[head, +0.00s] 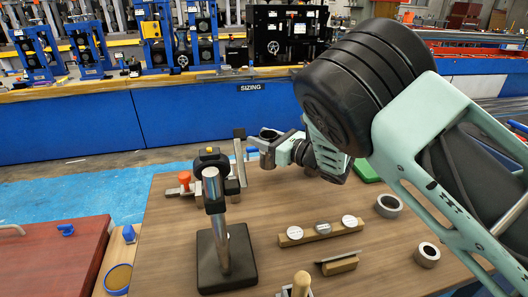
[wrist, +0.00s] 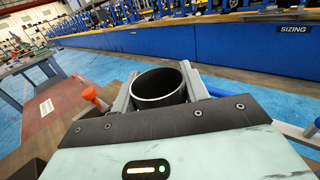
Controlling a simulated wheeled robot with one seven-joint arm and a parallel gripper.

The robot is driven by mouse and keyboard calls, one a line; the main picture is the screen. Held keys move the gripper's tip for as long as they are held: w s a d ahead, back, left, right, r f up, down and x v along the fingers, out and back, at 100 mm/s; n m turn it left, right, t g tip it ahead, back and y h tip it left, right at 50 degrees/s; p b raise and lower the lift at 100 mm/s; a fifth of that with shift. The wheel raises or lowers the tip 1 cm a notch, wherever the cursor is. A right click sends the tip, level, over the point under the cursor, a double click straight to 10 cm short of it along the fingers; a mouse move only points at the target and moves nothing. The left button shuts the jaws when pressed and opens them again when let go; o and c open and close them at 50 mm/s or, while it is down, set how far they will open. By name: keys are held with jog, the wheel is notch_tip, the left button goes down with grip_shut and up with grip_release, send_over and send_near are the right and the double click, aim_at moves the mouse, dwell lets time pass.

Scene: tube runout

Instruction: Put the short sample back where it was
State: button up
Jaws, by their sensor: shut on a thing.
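My gripper (wrist: 160,92) is shut on a short grey tube sample (wrist: 160,88), open end up, between its two fingers in the wrist view. In the head view my gripper (head: 262,145) holds the tube (head: 268,134) above the far part of the wooden table (head: 180,240), just right of a measuring stand. Two other short grey tube pieces, one farther back (head: 389,205) and one nearer (head: 427,254), stand on the table at the right. From these views I cannot tell the tube's exact height above the table.
The measuring stand has a black base (head: 226,260) and an upright metal post. An orange knob (head: 184,178) is behind it. A wooden block with three discs (head: 320,231) lies mid-table, with a smaller block (head: 340,264) in front. A green item (head: 366,170) is partly hidden by my arm.

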jog(key=shift+f, duration=1.9)
jog(key=shift+f, duration=0.15)
jog(key=o, duration=1.2)
jog(key=shift+s+d, duration=0.1)
jog(key=shift+d, duration=0.05)
jog(key=b+v, duration=0.1)
jog(key=v, duration=1)
jog(key=shift+s+d, duration=0.25)
